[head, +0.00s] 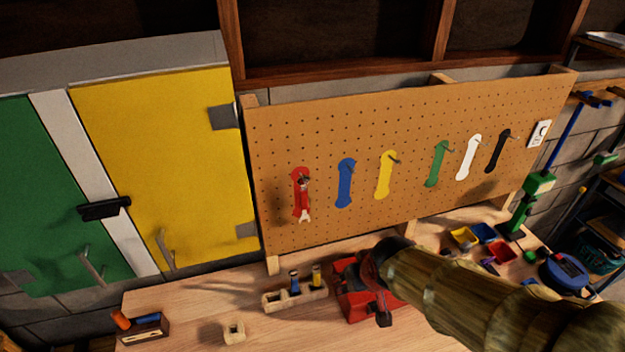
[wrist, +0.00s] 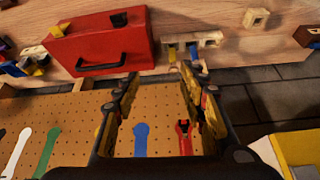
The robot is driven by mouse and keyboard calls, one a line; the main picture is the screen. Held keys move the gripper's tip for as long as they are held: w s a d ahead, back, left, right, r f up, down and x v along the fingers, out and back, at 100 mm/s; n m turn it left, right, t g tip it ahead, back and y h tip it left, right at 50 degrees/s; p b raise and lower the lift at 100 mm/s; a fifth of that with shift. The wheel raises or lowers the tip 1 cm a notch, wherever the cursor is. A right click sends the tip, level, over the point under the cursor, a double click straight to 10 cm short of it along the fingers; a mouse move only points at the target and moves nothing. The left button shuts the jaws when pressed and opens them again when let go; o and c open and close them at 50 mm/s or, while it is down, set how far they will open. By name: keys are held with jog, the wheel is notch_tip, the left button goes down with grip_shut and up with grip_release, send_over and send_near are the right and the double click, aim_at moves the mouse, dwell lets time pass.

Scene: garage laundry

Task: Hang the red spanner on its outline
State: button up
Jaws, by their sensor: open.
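The red spanner (head: 304,204) is at the red outline (head: 296,178), the leftmost on the pegboard (head: 330,225). It looks hung on the peg there, roughly upright with its forked end down, covering much of the outline. In the wrist view, which is upside down, the spanner (wrist: 185,142) shows beside the right-hand finger. My gripper (wrist: 158,80) is open and empty, with bare pegboard and the blue outline (wrist: 141,138) seen between its fingers. In the head view my arm reaches in from the lower right and its end is in front of the red toolbox; the fingertips are hard to make out.
Blue, yellow, green, white and black outlines with pegs run rightward. On the bench (head: 200,305) stand the red toolbox (head: 352,300), a pale holder (head: 290,300) with small tools, and small coloured bins (head: 464,238). A yellow cabinet door (head: 165,150) is left of the board.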

jog(key=w+a+r+n+t+y+p, duration=0.1)
jog(key=w+a+r+t+p, duration=0.1)
jog(key=w+a+p, duration=0.3)
jog(key=w+a+r+t+p, duration=0.2)
jog(key=w, duration=0.6)
jog(key=t+y, duration=0.2)
jog(key=t, duration=0.2)
send_near(304, 189)
jog(key=w+a, duration=0.1)
jog(key=w, duration=0.2)
jog(key=shift+f+p+x, duration=0.2)
jog(key=shift+p+x, duration=0.15)
jog(key=shift+x, duration=0.85)
jog(key=shift+f+p+x, duration=0.15)
jog(key=shift+p+x, duration=0.25)
jog(key=shift+x, duration=0.8)
jog(key=shift+f+p+x, duration=0.2)
jog(key=shift+p+x, duration=0.15)
jog(key=shift+x, duration=0.85)
jog(key=shift+s+d, duration=0.1)
jog(key=shift+s, duration=0.15)
jog(key=shift+c, duration=1.4)
jog(key=c, duration=0.7)
grip_shut()
jog(key=o, duration=0.9)
grip_release()
